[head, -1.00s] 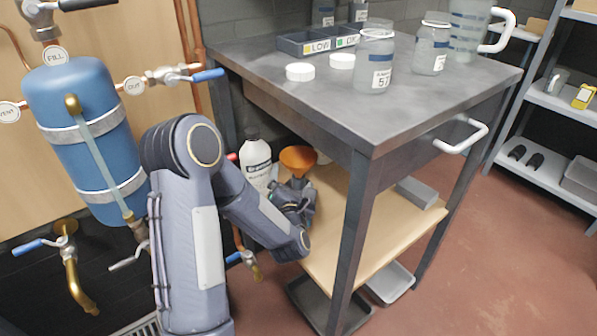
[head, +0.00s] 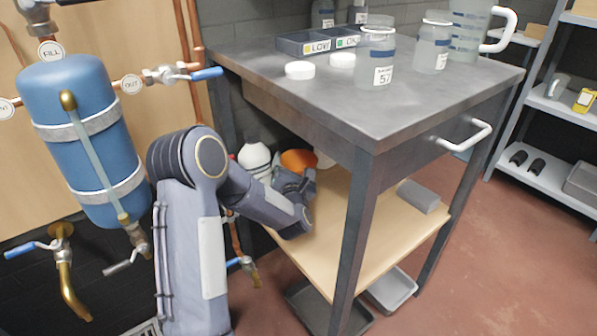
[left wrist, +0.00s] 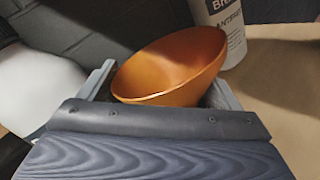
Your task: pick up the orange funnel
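The orange funnel (head: 299,160) is on the wooden lower shelf (head: 345,232) of the metal bench, partly hidden behind my left gripper (head: 295,180). In the left wrist view the funnel (left wrist: 172,66) is wide mouth up and looks tilted. My left gripper's fingers (left wrist: 162,88) are spread apart, one on each side of the funnel's cone. The funnel's lower part and spout are hidden behind the gripper body, and I cannot tell whether a finger touches it. My right gripper is not in view.
A white bottle (head: 254,158) stands left of the funnel. A labelled white bottle (left wrist: 222,22) is close behind it in the wrist view. The bench top (head: 300,100) overhangs the shelf, with a front leg (head: 357,230) right of my arm. A grey block (head: 418,196) lies on the shelf.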

